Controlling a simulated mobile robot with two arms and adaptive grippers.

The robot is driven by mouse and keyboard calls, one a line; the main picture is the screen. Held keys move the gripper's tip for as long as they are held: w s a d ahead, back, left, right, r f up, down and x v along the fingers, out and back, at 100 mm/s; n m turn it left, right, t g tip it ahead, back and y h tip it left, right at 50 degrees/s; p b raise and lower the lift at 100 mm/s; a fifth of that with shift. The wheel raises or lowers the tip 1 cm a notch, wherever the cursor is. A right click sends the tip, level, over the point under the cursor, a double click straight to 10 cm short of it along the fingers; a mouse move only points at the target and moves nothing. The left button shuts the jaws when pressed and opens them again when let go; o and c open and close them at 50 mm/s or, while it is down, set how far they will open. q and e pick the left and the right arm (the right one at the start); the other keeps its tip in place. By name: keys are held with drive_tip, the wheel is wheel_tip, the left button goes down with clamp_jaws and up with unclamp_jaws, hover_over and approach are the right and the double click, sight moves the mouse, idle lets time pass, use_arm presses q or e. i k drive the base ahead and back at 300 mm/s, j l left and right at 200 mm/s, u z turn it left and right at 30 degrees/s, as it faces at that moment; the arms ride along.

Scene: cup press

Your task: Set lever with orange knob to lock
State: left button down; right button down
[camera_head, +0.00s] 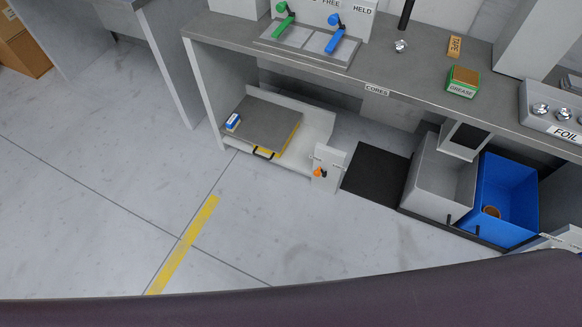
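The lever's orange knob (319,173) shows low under the bench, in front of a small white upright plate (331,160). The plate stands at the right end of a low white frame. Marks on the plate are too small to read, so I cannot tell the lever's setting. Neither of my grippers is in view.
A grey-topped platform with a yellow side (262,124) and black handle sits left of the lever. A black mat (376,174), a grey bin (436,185) and a blue bin (508,190) are to the right. Green and blue levers stand on the bench (420,86). Floor in front is clear.

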sight(316, 173)
drive_tip(key=i+j+z, duration=0.2)
drive_tip(key=j, duration=0.75)
drive_tip(key=i+j+z, duration=0.2)
drive_tip(key=j, duration=0.75)
drive_tip(key=j+z, duration=0.2)
drive_tip(key=j, duration=0.8)
